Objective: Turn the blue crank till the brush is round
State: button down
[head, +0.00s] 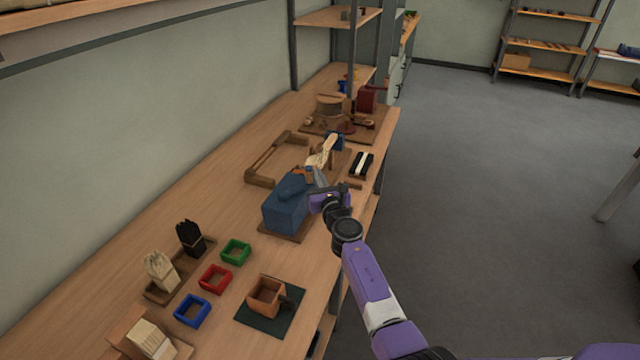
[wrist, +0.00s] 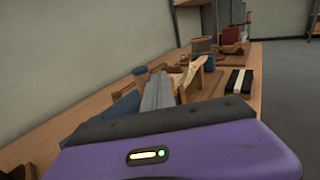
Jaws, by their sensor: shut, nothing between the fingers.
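A blue machine housing (head: 285,205) stands on a wooden base near the table's front edge in the head view; its edge also shows in the wrist view (wrist: 118,108). Beyond it a pale tan brush-like piece (head: 323,153) leans at a tilt; it also shows in the wrist view (wrist: 195,76). My gripper (head: 318,176) is shut and empty, just right of and above the housing. Its grey fingers also show in the wrist view (wrist: 158,92). A blue knob-like part (wrist: 141,73) shows just beyond the fingertips. I cannot tell whether the fingers touch it. The crank arm is not clearly visible.
A wooden frame (head: 262,165) lies behind the housing. A black block with a white stripe (head: 361,164) lies near the front edge. Green (head: 236,251), red (head: 214,279) and blue (head: 192,310) trays and bristle bundles (head: 160,270) stand nearer. The floor at right is open.

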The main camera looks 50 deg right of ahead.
jog(key=shift+w+d+f+n+t+y+b, duration=0.15)
jog(key=shift+w+n+t+y+b, duration=0.4)
jog(key=shift+n+y, duration=0.45)
jog(key=shift+w+d+r+n+t+y+b, duration=0.15)
jog(key=shift+w+n+t+y+b, duration=0.4)
jog(key=shift+y, duration=0.7)
jog(key=shift+w+d+f+n+t+y+b, duration=0.1)
jog(key=shift+w+d+n+t+y+b, duration=0.1)
jog(key=shift+w+n+t+y+b, duration=0.6)
jog(key=shift+n+y, duration=0.35)
jog(key=shift+y, duration=0.4)
jog(key=shift+w+n+y+b, duration=0.4)
jog(key=shift+y+b, duration=0.3)
jog(key=shift+b, duration=0.25)
jog(key=shift+w+a+f+n+g+y+b, duration=0.1)
jog(key=shift+w+n+y+b, duration=0.6)
jog(key=shift+b, duration=1)
jog(key=shift+w+a+r+n+g+y+b, duration=0.1)
jog(key=shift+w+n+y+b, duration=0.35)
jog(key=shift+y+b, duration=0.9)
jog(key=shift+w+f+n+g+y+b, duration=0.1)
jog(key=shift+w+n+y+b, duration=0.45)
jog(key=shift+b, duration=1.45)
jog(key=shift+w+a+b, duration=0.2)
jog(key=shift+w+b, duration=0.7)
jog(key=shift+b, duration=0.5)
jog(key=shift+w+r, duration=0.2)
jog(key=shift+w, duration=0.05)
jog(key=shift+d, duration=0.1)
